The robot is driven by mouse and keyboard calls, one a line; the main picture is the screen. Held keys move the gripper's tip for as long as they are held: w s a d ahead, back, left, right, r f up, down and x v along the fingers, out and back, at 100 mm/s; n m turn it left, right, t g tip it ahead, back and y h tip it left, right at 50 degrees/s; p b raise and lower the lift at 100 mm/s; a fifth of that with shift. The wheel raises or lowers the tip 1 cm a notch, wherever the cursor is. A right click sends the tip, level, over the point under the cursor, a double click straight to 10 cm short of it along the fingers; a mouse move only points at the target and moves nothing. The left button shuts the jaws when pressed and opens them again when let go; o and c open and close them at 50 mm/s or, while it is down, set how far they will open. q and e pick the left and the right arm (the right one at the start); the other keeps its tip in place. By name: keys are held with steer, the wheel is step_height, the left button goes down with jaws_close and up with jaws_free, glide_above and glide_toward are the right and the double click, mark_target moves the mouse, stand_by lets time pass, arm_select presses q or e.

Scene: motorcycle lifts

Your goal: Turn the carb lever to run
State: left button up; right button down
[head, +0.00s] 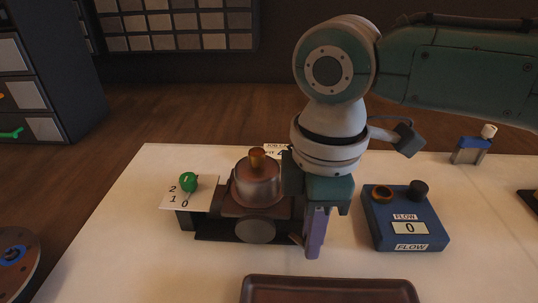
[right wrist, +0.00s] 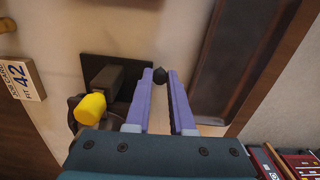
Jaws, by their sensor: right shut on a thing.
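The carburetor (head: 258,185), a rounded metal body with a brass-coloured top, stands on a dark base on the white bench. My right gripper (head: 314,240) points down at its right side and hides part of it. In the right wrist view my right gripper (right wrist: 165,84) has its two purple fingers closed on a small black knob (right wrist: 160,74) at their tips. Whether this knob belongs to the carb lever, I cannot tell. A green knob (head: 188,182) stands by a white plate (head: 176,194) marked 2, 1, 0, left of the carburetor. My left gripper is out of view.
A blue box (head: 405,220) labelled FLOW, reading 0, stands right of the gripper. A brown tray (head: 330,284) lies at the front. A job card (right wrist: 20,80) shows 42. A small blue stand (head: 470,151) is at the back right. The bench's left front is clear.

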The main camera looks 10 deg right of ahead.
steer(key=n, duration=0.2)
steer(key=n+p, duration=0.1)
steer(key=shift+w+d+r+n, duration=0.1)
steer(key=shift+w+d+n, duration=0.2)
steer(key=n, duration=0.3)
steer(key=shift+w+d, duration=0.2)
steer(key=shift+w, duration=0.15)
steer(key=shift+w+d+n, duration=0.1)
steer(key=shift+w+n, duration=0.1)
steer(key=shift+n, duration=0.6)
steer(key=c, duration=0.8)
jaws_free()
steer(key=shift+o, duration=0.2)
